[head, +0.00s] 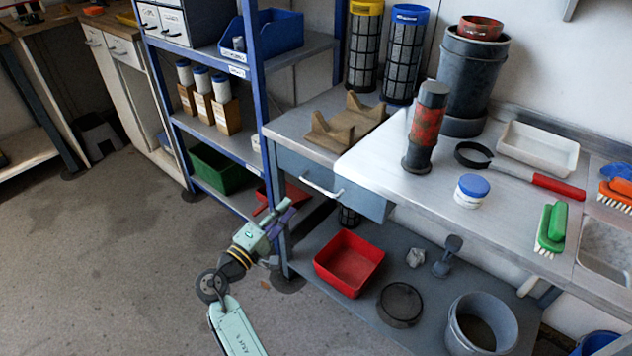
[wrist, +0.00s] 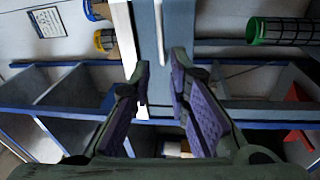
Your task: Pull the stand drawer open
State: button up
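The stand drawer (head: 300,171) has a grey-blue front under the stand's grey top (head: 292,129) in the head view, and it looks shut. Its pale bar handle (head: 322,188) runs along the front. In the wrist view the drawer front (wrist: 177,30) is an upright grey-blue band at the top middle, with the handle (wrist: 160,35) as a thin white bar on it. My gripper (head: 287,211) is below and left of the handle in the head view, apart from it. In the wrist view my gripper (wrist: 162,72) is open and empty, its purple-padded fingers on either side of the handle's line.
A blue shelf rack (head: 262,95) stands close on the left of the stand, its post near my gripper. A red bin (head: 349,262) sits on the lower shelf below the drawer. The floor at left is open.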

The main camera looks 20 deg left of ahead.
aim_at(317, 187)
jog(key=shift+h, duration=0.8)
jog(key=p+x, duration=0.1)
jog(key=x, duration=0.2)
jog(key=d+p+x, duration=0.1)
jog(key=x, duration=0.3)
jog(key=p+x, duration=0.1)
jog(key=x, duration=0.2)
jog(key=shift+d+f, duration=0.25)
jog(key=shift+d, duration=0.25)
grip_shut()
